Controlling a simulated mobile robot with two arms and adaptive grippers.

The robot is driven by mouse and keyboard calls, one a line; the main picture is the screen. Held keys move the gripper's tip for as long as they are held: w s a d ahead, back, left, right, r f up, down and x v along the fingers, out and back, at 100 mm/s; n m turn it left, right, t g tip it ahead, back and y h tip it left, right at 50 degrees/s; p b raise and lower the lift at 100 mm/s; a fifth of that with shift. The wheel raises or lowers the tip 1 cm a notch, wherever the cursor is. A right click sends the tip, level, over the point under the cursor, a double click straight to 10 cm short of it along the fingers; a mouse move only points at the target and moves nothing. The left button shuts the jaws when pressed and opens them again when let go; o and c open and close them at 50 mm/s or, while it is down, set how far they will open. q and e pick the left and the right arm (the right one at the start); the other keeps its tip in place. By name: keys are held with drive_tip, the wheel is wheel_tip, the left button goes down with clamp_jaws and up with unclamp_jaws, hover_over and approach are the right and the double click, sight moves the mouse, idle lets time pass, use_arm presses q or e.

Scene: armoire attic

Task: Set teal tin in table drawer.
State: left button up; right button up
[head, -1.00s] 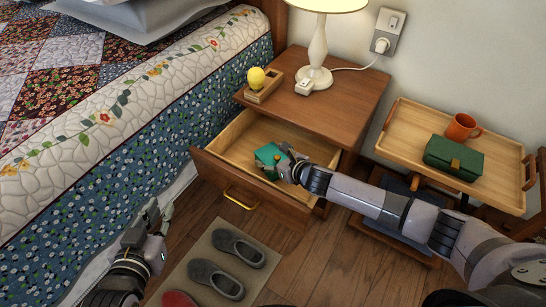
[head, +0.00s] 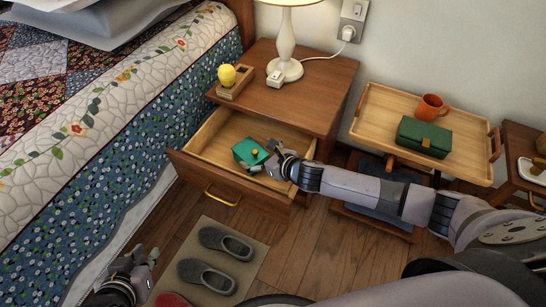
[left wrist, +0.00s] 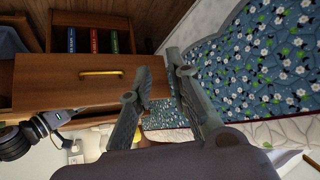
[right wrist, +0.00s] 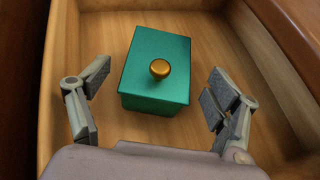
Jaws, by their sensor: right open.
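The teal tin (head: 246,151), a box with a round brass knob on its lid, sits upright on the floor of the open table drawer (head: 211,141). In the right wrist view the tin (right wrist: 157,70) stands on the pale wood drawer bottom (right wrist: 105,42). My right gripper (head: 265,163) is at the tin's right side in the head view. In the right wrist view my right gripper (right wrist: 155,108) is open, its fingers spread apart on both sides with gaps to the tin. My left gripper (head: 138,260) is empty and open near the bed; its spread fingers show in the left wrist view (left wrist: 152,75).
A lamp (head: 285,55) and a yellow bulb in a wooden holder (head: 235,85) stand on the nightstand top (head: 320,75). A tray (head: 375,110) at right bears an orange mug (head: 431,106) and a green box (head: 424,137). Slippers (head: 225,242) lie on a mat below the drawer.

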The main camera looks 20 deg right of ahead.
use_arm(q)
drive_tip(key=s+a+f+g+y+p, duration=0.1)
drive_tip(key=s+a+f+g, duration=0.1)
drive_tip(key=s, duration=0.7)
drive_tip(key=f+g, duration=0.1)
drive_tip(key=g, duration=0.1)
drive_tip(key=shift+a+g+p, duration=0.4)
use_arm(e)
drive_tip(key=v, duration=0.7)
drive_tip(key=shift+s+r, duration=0.15)
drive_tip(key=shift+s, duration=0.05)
drive_tip(key=shift+c, duration=0.5)
